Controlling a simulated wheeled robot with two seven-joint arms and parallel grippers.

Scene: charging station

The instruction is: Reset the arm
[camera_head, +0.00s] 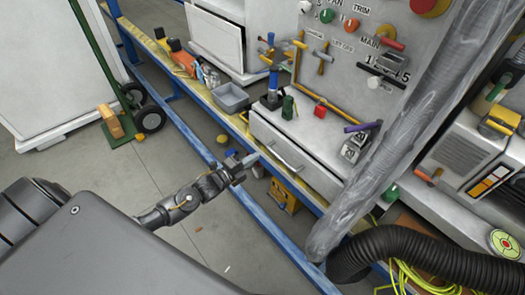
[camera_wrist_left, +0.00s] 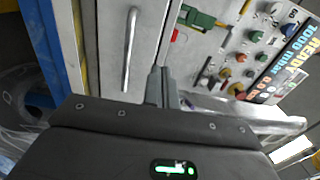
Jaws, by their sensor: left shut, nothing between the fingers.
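My left gripper (camera_head: 245,160) reaches in from the left in the head view and hangs in front of the workbench, near a grey drawer with a long handle (camera_head: 286,157). Its fingers are shut and empty; they also show in the left wrist view (camera_wrist_left: 161,85). In the wrist view the drawer handle (camera_wrist_left: 129,50) is to the left of the fingertips, and no contact with it is clear. My right gripper is not in view.
A control panel (camera_head: 340,85) with knobs and switches stands behind the bench. A grey bin (camera_head: 231,98) and tools lie on the bench top. A blue rail (camera_head: 262,213) runs along the front. A thick grey pipe (camera_head: 405,130) and black hose (camera_head: 430,252) block the right. Floor is open at left.

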